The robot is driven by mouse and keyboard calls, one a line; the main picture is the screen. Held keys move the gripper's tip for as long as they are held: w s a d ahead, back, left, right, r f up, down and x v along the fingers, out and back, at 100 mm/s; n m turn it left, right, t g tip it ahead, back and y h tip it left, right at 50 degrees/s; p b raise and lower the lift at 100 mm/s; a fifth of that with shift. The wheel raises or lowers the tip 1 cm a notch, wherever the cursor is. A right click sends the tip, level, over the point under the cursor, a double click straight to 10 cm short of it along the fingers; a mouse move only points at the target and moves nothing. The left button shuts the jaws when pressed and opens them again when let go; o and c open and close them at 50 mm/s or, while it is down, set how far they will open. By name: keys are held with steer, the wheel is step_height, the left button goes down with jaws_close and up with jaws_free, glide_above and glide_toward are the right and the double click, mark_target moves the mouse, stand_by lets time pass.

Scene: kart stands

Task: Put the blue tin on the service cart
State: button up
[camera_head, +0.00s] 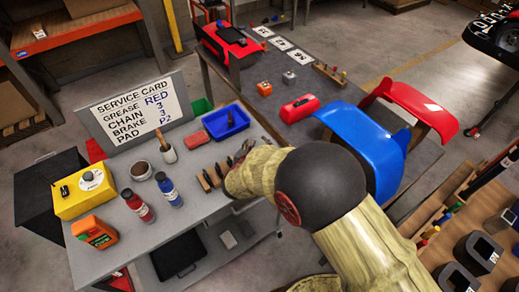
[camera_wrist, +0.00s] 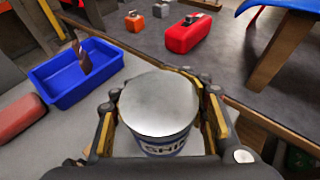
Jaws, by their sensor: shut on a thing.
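In the wrist view a tin (camera_wrist: 158,106) with a plain silver lid and a blue-and-white lettered side sits upright between the fingers of my gripper (camera_wrist: 163,98), which is shut on it. The lower part of the tin is hidden by the gripper. In the head view my arm covers the tin and most of the gripper, near the right end of a grey-topped stand (camera_head: 210,176) with a lower shelf. No label names the service cart; I cannot tell which stand it is.
The grey stand holds a blue bin (camera_head: 238,124), a red bottle (camera_head: 138,206), a blue bottle (camera_head: 169,190), a yellow box (camera_head: 85,192) and a sign (camera_head: 140,108). A dark table (camera_head: 262,62) behind holds a red case (camera_head: 300,106) and a blue curved panel (camera_head: 362,140).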

steer(key=shift+w+f, duration=0.5)
steer(key=shift+w, duration=0.05)
steer(key=shift+w+f, duration=0.3)
steer(key=shift+f, duration=0.25)
steer(key=shift+f+b, duration=0.65)
steer(key=shift+f, duration=0.65)
steer(key=shift+f, duration=0.2)
steer(key=o, duration=1.6)
steer(key=shift+s, duration=0.1)
steer(key=shift+o, duration=0.2)
steer(key=shift+r, duration=0.15)
